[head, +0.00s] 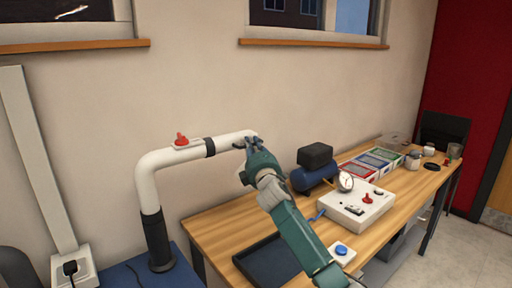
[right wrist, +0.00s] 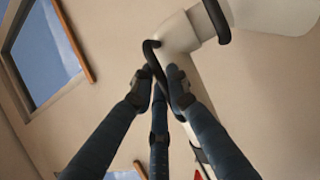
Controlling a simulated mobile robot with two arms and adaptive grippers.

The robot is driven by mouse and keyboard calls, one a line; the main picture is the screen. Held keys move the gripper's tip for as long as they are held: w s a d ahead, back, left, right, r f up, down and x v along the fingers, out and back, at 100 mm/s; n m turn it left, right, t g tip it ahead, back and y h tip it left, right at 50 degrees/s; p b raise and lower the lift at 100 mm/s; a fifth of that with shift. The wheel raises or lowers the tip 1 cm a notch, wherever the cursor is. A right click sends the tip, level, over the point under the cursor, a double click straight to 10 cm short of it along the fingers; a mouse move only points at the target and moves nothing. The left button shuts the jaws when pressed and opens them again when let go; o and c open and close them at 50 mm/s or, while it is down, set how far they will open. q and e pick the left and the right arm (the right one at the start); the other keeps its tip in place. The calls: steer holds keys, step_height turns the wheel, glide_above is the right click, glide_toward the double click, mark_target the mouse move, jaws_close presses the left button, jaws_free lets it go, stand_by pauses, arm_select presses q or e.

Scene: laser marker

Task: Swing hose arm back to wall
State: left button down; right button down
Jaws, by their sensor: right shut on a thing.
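The hose arm (head: 147,185) is a white pipe that rises from a black sleeve on the left, bends, and runs to the right in front of the wall. It has a black band and a red knob (head: 181,140) on a small plate. My right gripper (head: 246,143) is at its free right end. In the right wrist view the three fingers (right wrist: 160,82) close around a thin black looped handle (right wrist: 149,55) beside the white pipe end (right wrist: 180,34). My left gripper is not in view.
A wooden bench (head: 215,228) stands along the wall, with a dark tray (head: 262,262), a white control box (head: 350,210), a blue compressor (head: 312,178) and coloured bins (head: 372,162). Window sills (head: 315,44) are above. The wall (head: 200,90) above the pipe is clear.

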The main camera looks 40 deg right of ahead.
steer(key=shift+w, duration=0.3)
steer(key=c, duration=1.7)
jaws_free()
steer(key=shift+w, duration=0.1)
steer(key=v, duration=1.2)
steer(key=shift+f, duration=0.1)
steer(key=shift+f, duration=0.1)
